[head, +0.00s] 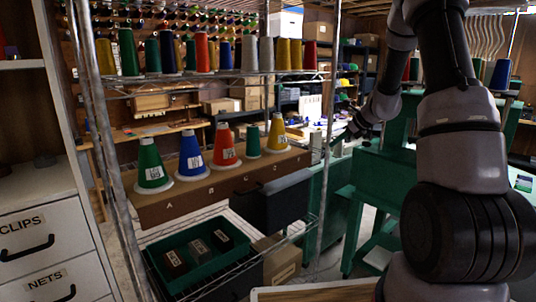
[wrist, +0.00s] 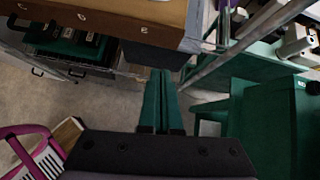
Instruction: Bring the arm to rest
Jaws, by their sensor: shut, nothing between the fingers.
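My arm rises on the right of the head view and bends back toward the shelf rack. My gripper (head: 342,138) is small and dark there, beyond the right end of the brown board. In the wrist view my gripper (wrist: 161,74) shows two green fingers lying side by side, shut with nothing between them. The fingertips appear just in front of a dark bin (wrist: 153,55); I cannot tell the exact gap.
A brown lettered board (head: 178,203) on the wire rack carries green, blue, orange, dark green and yellow cones. A dark bin (head: 273,203) fronts its right end. A green tray (head: 200,262) sits below. Green machinery (head: 380,180) and a rack post (head: 328,120) stand nearby.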

